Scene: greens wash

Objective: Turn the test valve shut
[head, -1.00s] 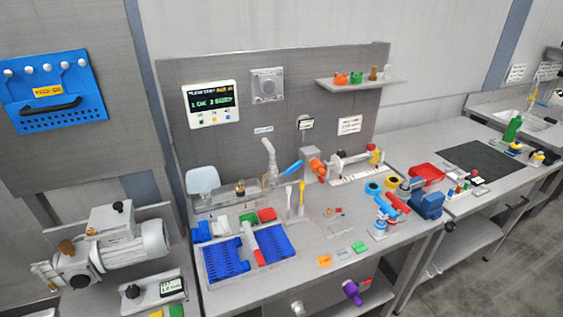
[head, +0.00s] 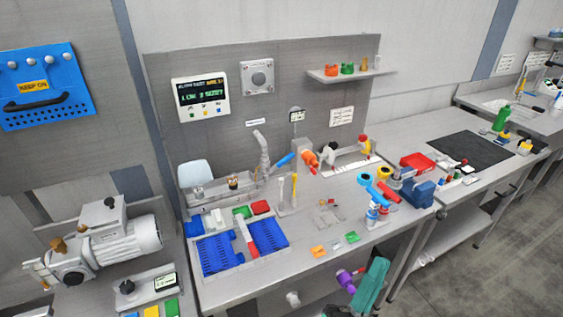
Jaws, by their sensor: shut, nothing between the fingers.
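No part is clearly marked as the test valve. A blue lever (head: 285,159) sits slanted beside an orange fitting (head: 309,159) at the back of the bench, right of a grey curved spout (head: 262,150). A purple knob-like part (head: 345,280) sticks out below the bench front, with a white round part (head: 293,300) to its left. No fingertips can be made out.
A wall display (head: 200,97) with green text hangs behind the bench. A tray (head: 208,277) with blue racks is at the left front. Blue and red parts crowd the bench's right. A grey motor (head: 125,240) stands at left. Open floor (head: 470,250) lies at right.

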